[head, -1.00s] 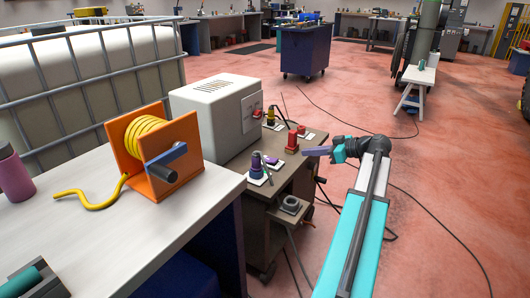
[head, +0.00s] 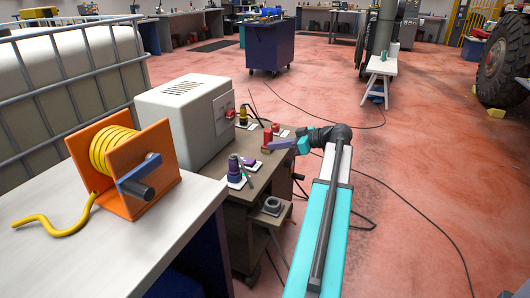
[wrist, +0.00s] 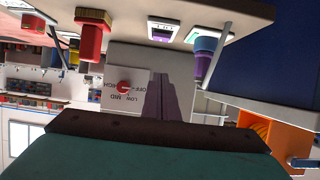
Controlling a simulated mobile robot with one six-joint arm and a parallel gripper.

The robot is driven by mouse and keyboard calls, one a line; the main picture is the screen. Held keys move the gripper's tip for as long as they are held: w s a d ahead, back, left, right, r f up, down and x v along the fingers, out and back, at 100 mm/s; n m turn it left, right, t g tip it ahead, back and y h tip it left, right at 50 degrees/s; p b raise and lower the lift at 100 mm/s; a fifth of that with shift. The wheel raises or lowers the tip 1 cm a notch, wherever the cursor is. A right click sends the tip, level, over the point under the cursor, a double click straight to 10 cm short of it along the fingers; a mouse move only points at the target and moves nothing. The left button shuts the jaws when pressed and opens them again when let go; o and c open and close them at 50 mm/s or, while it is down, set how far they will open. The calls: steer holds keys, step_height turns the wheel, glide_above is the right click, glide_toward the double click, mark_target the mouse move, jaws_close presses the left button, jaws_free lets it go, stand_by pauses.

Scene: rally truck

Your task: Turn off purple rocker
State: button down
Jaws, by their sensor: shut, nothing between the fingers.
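The purple rocker (head: 249,162) sits on a white plate on a small brown cart top, beside a purple knobbed post (head: 234,166). Whether the rocker is on or off is too small to tell. My gripper (head: 272,145) has its purple fingers closed and empty, pointing left, to the right of the rocker and apart from it. The closed fingers (wrist: 163,95) also show in the wrist view.
Red pieces (head: 267,136) stand close to the fingers on the cart (head: 258,187). A white box machine (head: 186,122) with a red dial (wrist: 125,87) stands behind. An orange reel (head: 125,170) with yellow hose is on the near left table. Cables cross the open floor at right.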

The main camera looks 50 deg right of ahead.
steer(key=b, duration=0.2)
glide_above(248, 161)
steer(key=s, duration=0.3)
steer(key=f, duration=0.4)
steer(key=shift+d, duration=0.25)
steer(key=f, duration=0.2)
steer(key=shift+s+d+f, duration=0.1)
steer(key=shift+s+f, duration=0.15)
steer(key=shift+f, duration=0.15)
steer(key=shift+s+f+b, duration=0.1)
steer(key=shift+f+b, duration=0.2)
steer(key=shift+f, duration=0.15)
